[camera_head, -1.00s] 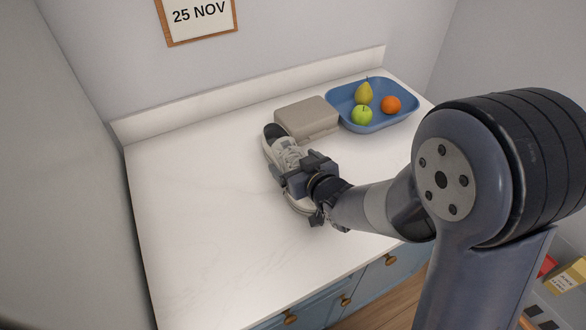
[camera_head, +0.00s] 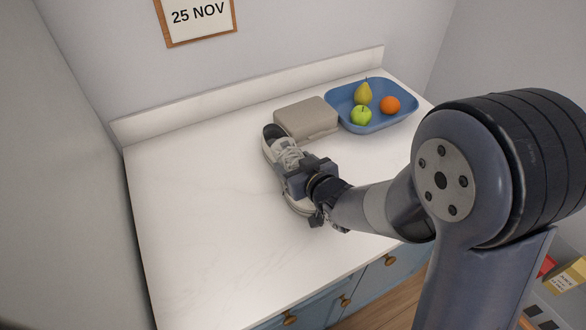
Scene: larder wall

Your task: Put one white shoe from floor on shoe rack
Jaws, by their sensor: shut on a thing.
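A white shoe (camera_head: 281,152) with a dark toe and light laces is at the middle of the white countertop, its toe pointing to the back left. My gripper (camera_head: 290,180) is shut on the shoe across its middle. The gripper and wrist hide part of the shoe's rear half. I cannot tell whether the sole rests on the counter or is just above it. No shoe rack shows in this view.
On the countertop (camera_head: 200,220), a beige lidded box (camera_head: 306,117) stands just behind the shoe. A blue tray (camera_head: 372,124) with a pear, a green apple and an orange is at the back right. The counter's left part is clear. Blue drawers (camera_head: 325,303) are below.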

